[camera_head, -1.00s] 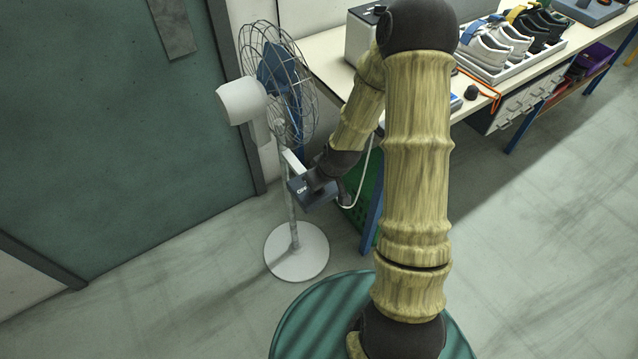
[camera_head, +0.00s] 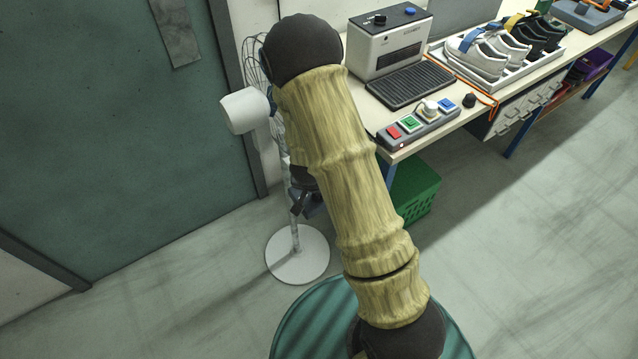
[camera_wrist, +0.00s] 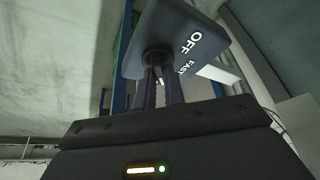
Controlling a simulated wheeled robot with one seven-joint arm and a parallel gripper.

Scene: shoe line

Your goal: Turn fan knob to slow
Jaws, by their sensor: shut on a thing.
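The white fan (camera_head: 297,256) stands on the floor beside the table, with its cage mostly hidden behind my arm. Its dark control box shows in the wrist view (camera_wrist: 170,24), with the labels OFF and FAST readable. No slow label is readable. The round dark fan knob (camera_wrist: 157,54) sits on this box's face. My gripper (camera_wrist: 161,78) is shut on the knob, with its two fingers on either side of it. In the head view my gripper and the box are largely hidden behind my arm. The pointer's setting is hard to tell.
The table right of the fan bears a grey machine (camera_head: 391,42), a button box (camera_head: 418,122) and a shoe tray (camera_head: 545,58). A green crate (camera_head: 418,190) stands under it. A green door (camera_head: 120,140) is at the left. The floor at the right is clear.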

